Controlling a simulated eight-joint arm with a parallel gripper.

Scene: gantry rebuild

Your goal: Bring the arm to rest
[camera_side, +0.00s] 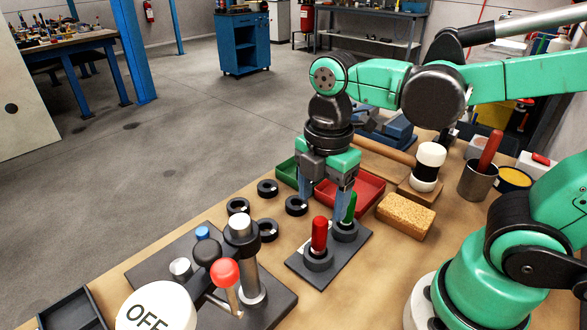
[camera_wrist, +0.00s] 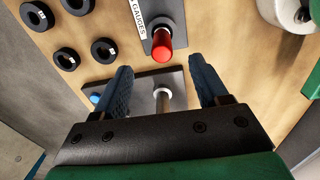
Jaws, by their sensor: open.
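My gripper (camera_side: 325,203) is open, with its two blue fingers pointing down over the bench. In the side view it appears just behind a dark block (camera_side: 296,265) that holds a red-handled gauge (camera_side: 319,234) and a green-handled gauge (camera_side: 350,208). In the wrist view the open fingers (camera_wrist: 160,75) have nothing between them close up. The red-handled gauge (camera_wrist: 162,48) shows beyond them, on a block labelled GAUGES. The exact height of the fingertips above the bench cannot be told.
Several black rings (camera_side: 238,206) lie left of my gripper. A red tray (camera_side: 368,188) and a green tray (camera_side: 286,174) sit behind it. A sponge (camera_side: 406,215) is to the right. A control panel with a red-knobbed lever (camera_side: 225,272) stands at front left.

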